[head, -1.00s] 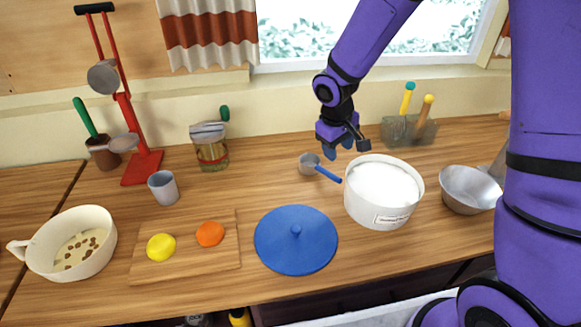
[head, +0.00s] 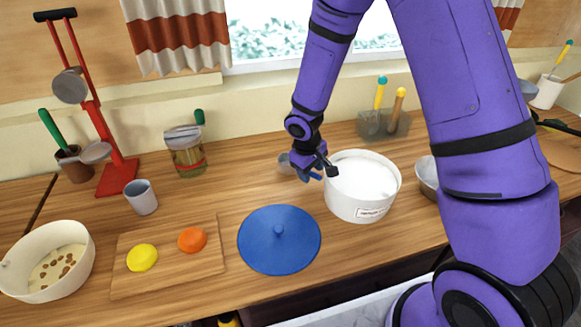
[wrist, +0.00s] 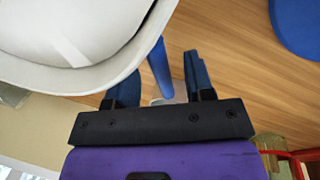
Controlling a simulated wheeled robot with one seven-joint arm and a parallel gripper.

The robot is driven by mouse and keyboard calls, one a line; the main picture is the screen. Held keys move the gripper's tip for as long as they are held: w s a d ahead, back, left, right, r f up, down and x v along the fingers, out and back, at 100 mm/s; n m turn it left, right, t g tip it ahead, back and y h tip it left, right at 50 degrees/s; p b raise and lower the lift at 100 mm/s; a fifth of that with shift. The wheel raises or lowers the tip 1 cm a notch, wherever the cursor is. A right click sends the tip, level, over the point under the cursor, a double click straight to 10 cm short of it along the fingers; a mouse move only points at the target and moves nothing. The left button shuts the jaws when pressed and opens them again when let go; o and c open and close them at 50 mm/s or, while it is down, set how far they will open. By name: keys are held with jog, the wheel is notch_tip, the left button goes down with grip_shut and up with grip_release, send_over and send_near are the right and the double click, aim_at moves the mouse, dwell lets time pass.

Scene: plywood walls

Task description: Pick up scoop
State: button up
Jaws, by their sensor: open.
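The scoop (head: 285,163) lies on the wooden counter just left of the white canister, with a grey cup and a blue handle. In the head view my gripper hides much of it. My gripper (head: 311,175) is low over the handle, beside the canister. In the wrist view the gripper (wrist: 160,85) is open. The blue handle (wrist: 160,68) shows between its two dark blue fingers, apart from the right one. A small grey part of the cup shows behind the gripper body. I cannot tell whether the handle touches a finger.
The white canister (head: 347,205) of white powder stands close to the gripper's side. A blue lid (head: 279,252) lies in front. A metal bowl (head: 427,176) is partly behind my arm. A cutting board (head: 204,273) with yellow and orange pieces lies left. A holder (head: 371,125) stands behind.

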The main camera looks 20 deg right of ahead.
jog(key=shift+d+f, duration=0.15)
jog(key=shift+f, duration=0.7)
grip_shut()
notch_tip(320, 180, up, 10)
jog(key=shift+r, duration=0.1)
